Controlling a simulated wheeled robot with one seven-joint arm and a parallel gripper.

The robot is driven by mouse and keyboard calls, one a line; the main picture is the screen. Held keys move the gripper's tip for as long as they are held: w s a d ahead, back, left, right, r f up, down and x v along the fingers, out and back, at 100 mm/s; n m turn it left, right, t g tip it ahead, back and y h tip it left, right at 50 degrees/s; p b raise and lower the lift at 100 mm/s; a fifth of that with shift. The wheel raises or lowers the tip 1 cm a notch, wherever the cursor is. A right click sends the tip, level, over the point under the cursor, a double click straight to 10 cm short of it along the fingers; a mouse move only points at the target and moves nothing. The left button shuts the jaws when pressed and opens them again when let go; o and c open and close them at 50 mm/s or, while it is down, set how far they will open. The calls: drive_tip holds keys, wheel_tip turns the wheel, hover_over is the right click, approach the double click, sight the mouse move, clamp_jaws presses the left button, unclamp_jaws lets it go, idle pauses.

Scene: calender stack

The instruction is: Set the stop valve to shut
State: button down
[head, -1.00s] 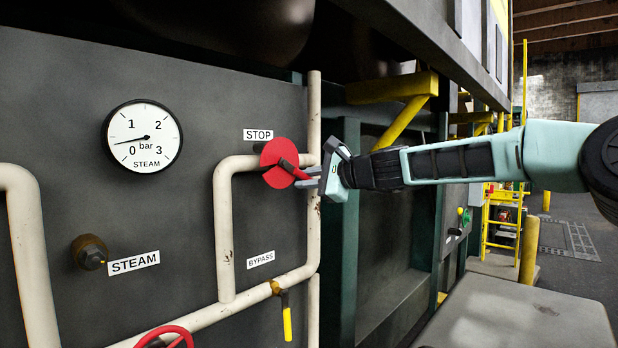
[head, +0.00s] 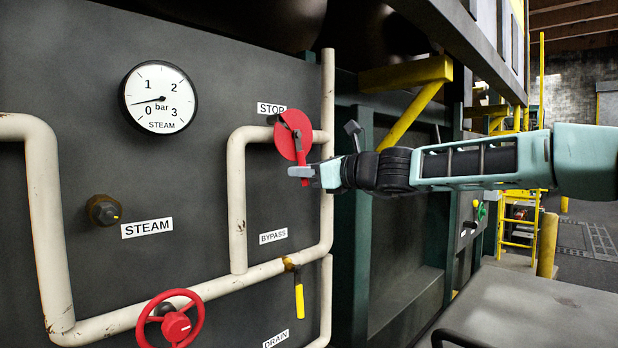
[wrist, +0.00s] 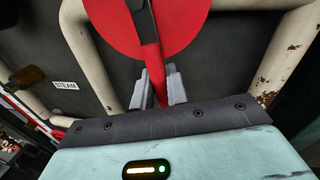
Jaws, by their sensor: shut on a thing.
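The stop valve (head: 285,140) is a red disc with a lever, mounted on a cream pipe under the STOP label (head: 271,108). Its red lever handle (head: 303,155) hangs nearly straight down, across the horizontal pipe run. My gripper (head: 301,172) is shut on the lower end of this lever. In the wrist view the red handle (wrist: 151,63) runs down between the two grey fingers (wrist: 159,88), with the red disc (wrist: 110,25) behind it.
A bypass valve with a yellow handle (head: 299,300) hangs below. A red handwheel (head: 170,320) sits at lower left. The steam gauge (head: 158,98) and a brass steam fitting (head: 104,210) are on the panel. A yellow bracket (head: 408,80) juts out above my arm.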

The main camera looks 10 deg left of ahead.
drive_tip(key=shift+s+a+f+m+b, duration=0.1)
drive_tip(key=shift+s+a+m+b, duration=0.35)
drive_tip(key=shift+m, duration=0.45)
drive_tip(key=c, duration=1.4)
unclamp_jaws()
drive_tip(key=shift+s, duration=0.1)
drive_tip(key=shift+c, duration=0.2)
drive_tip(key=shift+d, duration=0.1)
drive_tip(key=b+v, duration=0.5)
drive_tip(key=v, duration=1.2)
drive_tip(key=shift+d+f+b, duration=0.2)
drive_tip(key=shift+f+b, duration=0.1)
drive_tip(key=shift+f, duration=0.05)
